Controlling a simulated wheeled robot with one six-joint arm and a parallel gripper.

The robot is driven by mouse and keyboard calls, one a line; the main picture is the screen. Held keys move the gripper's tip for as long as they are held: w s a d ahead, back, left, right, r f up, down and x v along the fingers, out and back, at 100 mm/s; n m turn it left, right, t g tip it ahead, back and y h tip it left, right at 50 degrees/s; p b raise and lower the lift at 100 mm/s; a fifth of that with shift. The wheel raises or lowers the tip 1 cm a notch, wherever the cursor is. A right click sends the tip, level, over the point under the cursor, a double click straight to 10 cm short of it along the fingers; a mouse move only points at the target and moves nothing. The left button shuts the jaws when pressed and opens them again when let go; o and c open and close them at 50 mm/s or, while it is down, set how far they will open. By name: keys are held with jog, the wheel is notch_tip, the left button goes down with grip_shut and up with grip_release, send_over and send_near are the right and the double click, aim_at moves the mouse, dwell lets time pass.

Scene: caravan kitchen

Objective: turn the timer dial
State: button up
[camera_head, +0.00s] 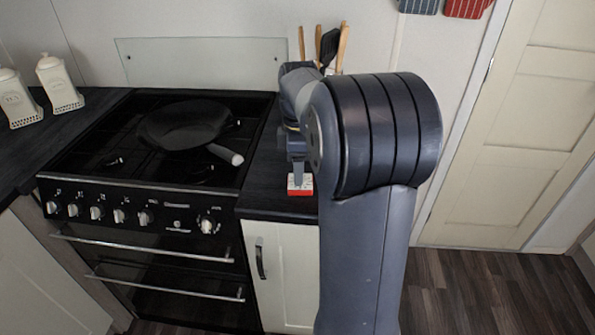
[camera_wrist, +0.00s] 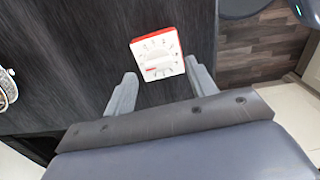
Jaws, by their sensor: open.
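The timer (camera_head: 300,184) is a small red block with a white face, lying on the dark counter right of the stove. In the wrist view the timer (camera_wrist: 157,54) shows a white dial face with markings around it and a red edge. My gripper (camera_wrist: 160,83) is open, with one finger to the lower left of the timer and the other at its lower right. In the head view my gripper (camera_head: 299,176) is at the timer and partly covers it. I cannot tell whether the fingers touch it.
A stove (camera_head: 100,170) with a black pan (camera_head: 186,124) is to the left. Wooden utensils (camera_head: 342,45) stand behind my arm. The dark counter (camera_wrist: 75,80) is bare around the timer, and its edge drops to the wooden floor (camera_wrist: 262,48).

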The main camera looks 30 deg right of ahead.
jog(key=shift+f, duration=0.9)
jog(key=shift+c, duration=0.2)
jog(key=c, duration=0.9)
jog(key=shift+c, duration=0.2)
jog(key=shift+r+m+p, duration=0.1)
jog(key=shift+m+p, duration=0.2)
jog(key=shift+m, duration=0.1)
